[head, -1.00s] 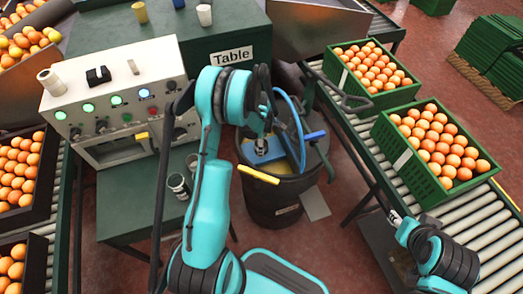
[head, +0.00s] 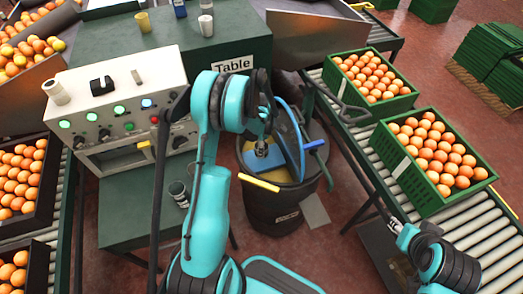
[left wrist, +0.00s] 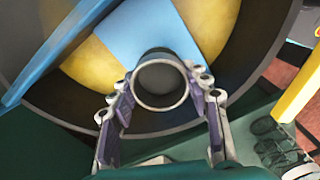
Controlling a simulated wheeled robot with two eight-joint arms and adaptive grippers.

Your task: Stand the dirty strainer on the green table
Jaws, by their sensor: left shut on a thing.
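My left gripper (left wrist: 165,115) is shut on the strainer (left wrist: 161,82), a grey cup shape with a pale round rim, its open end facing the wrist camera. In the head view, the strainer (head: 260,148) is small, over the dark barrel (head: 272,212); whether it touches anything inside is unclear. Its dirt cannot be made out. The green table (head: 108,38), with a "Table" sign (head: 233,65), stands at the back, left of the barrel.
On the table stand a yellow cup (head: 142,22), a white cup (head: 206,25) and a blue item (head: 180,8). A control box (head: 120,95) stands in front. A cup (head: 178,192) sits on a lower green surface (head: 130,210).

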